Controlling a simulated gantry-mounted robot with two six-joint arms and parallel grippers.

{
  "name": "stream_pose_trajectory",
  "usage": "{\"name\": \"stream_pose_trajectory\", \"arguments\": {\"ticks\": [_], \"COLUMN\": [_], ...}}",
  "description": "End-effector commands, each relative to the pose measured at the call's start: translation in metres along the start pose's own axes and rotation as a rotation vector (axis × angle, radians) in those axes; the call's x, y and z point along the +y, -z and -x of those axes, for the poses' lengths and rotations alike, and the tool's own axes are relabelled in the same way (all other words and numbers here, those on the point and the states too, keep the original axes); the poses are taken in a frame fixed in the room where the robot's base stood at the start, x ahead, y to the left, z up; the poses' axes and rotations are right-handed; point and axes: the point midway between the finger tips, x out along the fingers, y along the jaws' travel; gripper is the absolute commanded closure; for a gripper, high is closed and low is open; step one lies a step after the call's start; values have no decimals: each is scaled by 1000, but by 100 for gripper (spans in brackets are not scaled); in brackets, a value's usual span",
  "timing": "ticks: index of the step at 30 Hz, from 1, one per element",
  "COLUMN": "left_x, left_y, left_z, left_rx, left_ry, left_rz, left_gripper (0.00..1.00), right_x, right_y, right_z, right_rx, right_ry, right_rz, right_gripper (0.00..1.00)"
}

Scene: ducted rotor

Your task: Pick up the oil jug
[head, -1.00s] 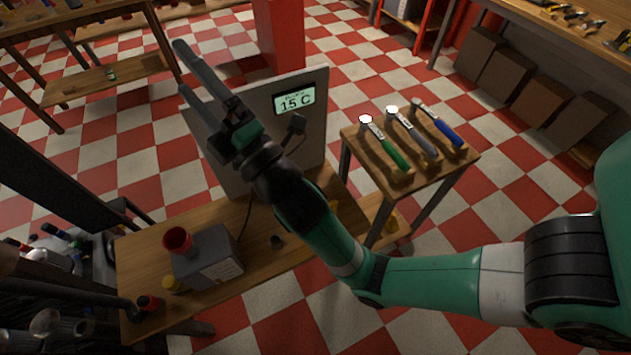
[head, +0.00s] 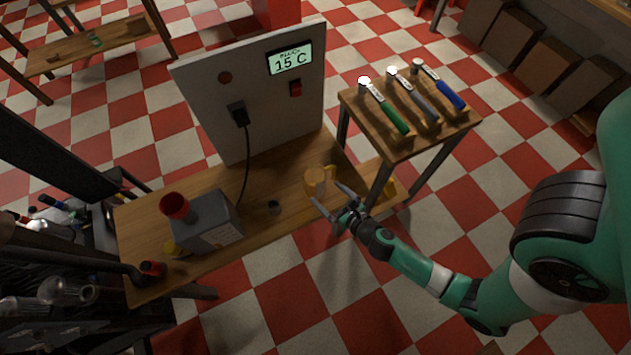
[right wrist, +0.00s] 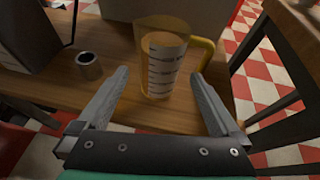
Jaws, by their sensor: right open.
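The oil jug (head: 315,182) is a clear, amber-tinted measuring jug with a yellow handle and rim. It stands upright on the wooden bench near its right end. In the right wrist view the jug (right wrist: 163,62) shows its scale marks, and its handle points right. My right gripper (head: 333,203) is open and empty, just in front of the jug. In the right wrist view its two fingers (right wrist: 158,90) point toward the jug, one on each side of the jug's lower part. The jug appears to lie just ahead of the fingertips. My left gripper is not in view.
A grey box with a red funnel (head: 208,222) and a small dark cup (head: 273,207) stand left of the jug. A panel reading 15 C (head: 260,90) rises behind.

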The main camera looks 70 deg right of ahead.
Motion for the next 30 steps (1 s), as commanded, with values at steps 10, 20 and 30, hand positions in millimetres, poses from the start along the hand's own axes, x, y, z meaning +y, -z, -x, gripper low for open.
{"name": "stream_pose_trajectory", "arguments": {"ticks": [10, 20, 30], "left_x": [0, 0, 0], "left_y": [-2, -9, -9], "left_z": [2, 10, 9], "left_rx": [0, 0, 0], "left_ry": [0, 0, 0], "left_rz": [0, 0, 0], "left_gripper": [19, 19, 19], "right_x": [0, -2, -2], "right_y": [-1, -1, -2], "right_z": [-34, -81, -84], "right_rx": [-2, -2, -1], "right_ry": [-1, 0, -1], "right_rz": [-2, -2, -2], "right_gripper": [0, 0, 14]}}
